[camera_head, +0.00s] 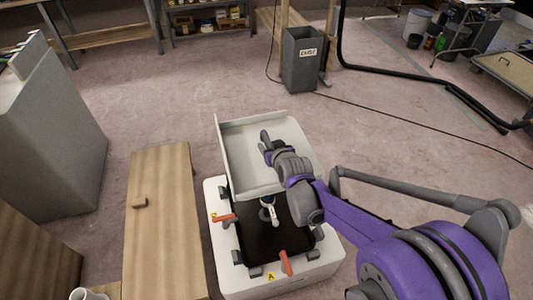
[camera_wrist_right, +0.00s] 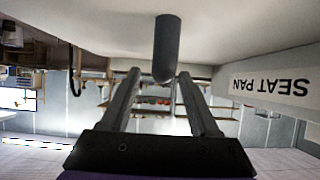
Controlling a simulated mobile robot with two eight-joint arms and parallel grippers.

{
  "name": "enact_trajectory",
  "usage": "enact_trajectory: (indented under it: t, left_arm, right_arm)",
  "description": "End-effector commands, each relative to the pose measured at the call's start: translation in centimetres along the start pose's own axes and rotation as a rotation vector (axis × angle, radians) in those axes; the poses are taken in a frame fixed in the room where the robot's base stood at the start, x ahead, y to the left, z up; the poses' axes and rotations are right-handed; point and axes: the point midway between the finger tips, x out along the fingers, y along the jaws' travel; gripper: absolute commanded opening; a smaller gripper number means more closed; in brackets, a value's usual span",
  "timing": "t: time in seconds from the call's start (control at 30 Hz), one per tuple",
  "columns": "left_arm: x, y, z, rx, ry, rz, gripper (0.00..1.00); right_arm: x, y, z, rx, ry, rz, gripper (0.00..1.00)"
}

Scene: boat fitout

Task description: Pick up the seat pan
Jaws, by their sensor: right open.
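The seat pan (camera_head: 238,150) is a shallow white tray with raised walls, lying over the far part of a white base unit (camera_head: 215,190) with a black top. In the right wrist view its pale surface fills the top, and its wall (camera_wrist_right: 270,80) carries an upside-down "SEAT PAN" label. A dark rounded peg (camera_wrist_right: 167,45) projects down from the pale surface in that picture. My right gripper (camera_head: 267,142) is over the pan. In its wrist view the fingers (camera_wrist_right: 160,76) are open, with the peg's tip appearing between them; contact is unclear. My left gripper is out of view.
Orange-handled clamps (camera_head: 286,262) sit around the base unit's black top. A wooden bench (camera_head: 165,225) stands close on the left, with a grey cabinet (camera_head: 45,130) beyond. A grey bin (camera_head: 301,65) stands behind. Open floor lies between the bin and the pan.

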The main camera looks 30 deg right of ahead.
Motion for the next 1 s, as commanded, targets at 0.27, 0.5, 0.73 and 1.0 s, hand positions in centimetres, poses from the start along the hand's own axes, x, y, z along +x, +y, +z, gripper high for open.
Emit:
enact_trajectory:
  t: [0.27,0.5,0.73,1.0]
  left_arm:
    - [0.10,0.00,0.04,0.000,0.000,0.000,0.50]
    - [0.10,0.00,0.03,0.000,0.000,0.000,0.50]
    - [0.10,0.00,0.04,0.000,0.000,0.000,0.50]
    - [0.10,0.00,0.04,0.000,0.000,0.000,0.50]
  right_arm:
    - [0.45,-0.03,-0.02,0.000,0.000,0.000,0.62]
    - [0.43,-0.03,-0.01,0.000,0.000,0.000,0.22]
    - [0.43,-0.02,-0.01,0.001,0.000,0.000,0.00]
    - [0.43,-0.02,-0.01,0.001,0.000,0.000,0.00]
